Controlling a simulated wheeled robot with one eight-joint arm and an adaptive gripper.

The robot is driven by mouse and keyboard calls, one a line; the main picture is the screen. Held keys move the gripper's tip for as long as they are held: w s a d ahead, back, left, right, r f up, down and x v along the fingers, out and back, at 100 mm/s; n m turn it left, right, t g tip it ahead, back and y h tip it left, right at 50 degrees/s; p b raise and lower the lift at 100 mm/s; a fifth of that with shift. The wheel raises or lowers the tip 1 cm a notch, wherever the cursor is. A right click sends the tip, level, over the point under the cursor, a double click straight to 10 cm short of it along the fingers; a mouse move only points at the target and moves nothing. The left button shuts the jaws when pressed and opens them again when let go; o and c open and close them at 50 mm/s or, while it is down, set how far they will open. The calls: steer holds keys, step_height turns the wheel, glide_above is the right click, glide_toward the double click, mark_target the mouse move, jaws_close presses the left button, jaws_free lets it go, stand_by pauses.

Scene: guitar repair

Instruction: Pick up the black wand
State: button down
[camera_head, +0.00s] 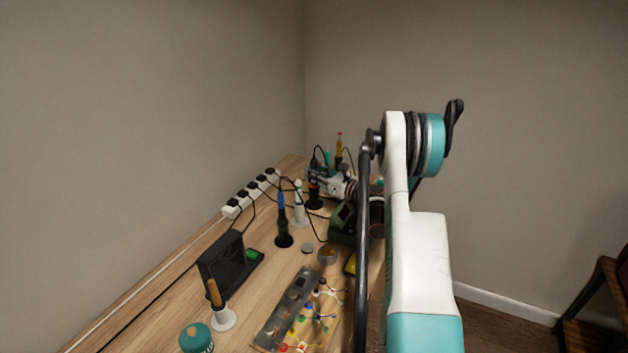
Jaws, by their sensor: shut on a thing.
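My gripper (325,178) shows small at the far part of the workbench, partly covered by my own arm. It is shut on what looks like the black wand (316,157), a dark upright tool with a thin cord looping from its top. A black stand (314,198) is just below it; I cannot tell whether the wand is clear of the stand. The fingertips are too small to see well.
A blue-tipped tool in a black stand (284,238) and a white tool in a white stand (299,215) stand close by. A power strip (232,211) with cords lies along the wall.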

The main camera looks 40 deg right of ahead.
step_height(320, 180, up, 20)
steer(key=p, duration=0.6)
steer(key=shift+p, duration=0.35)
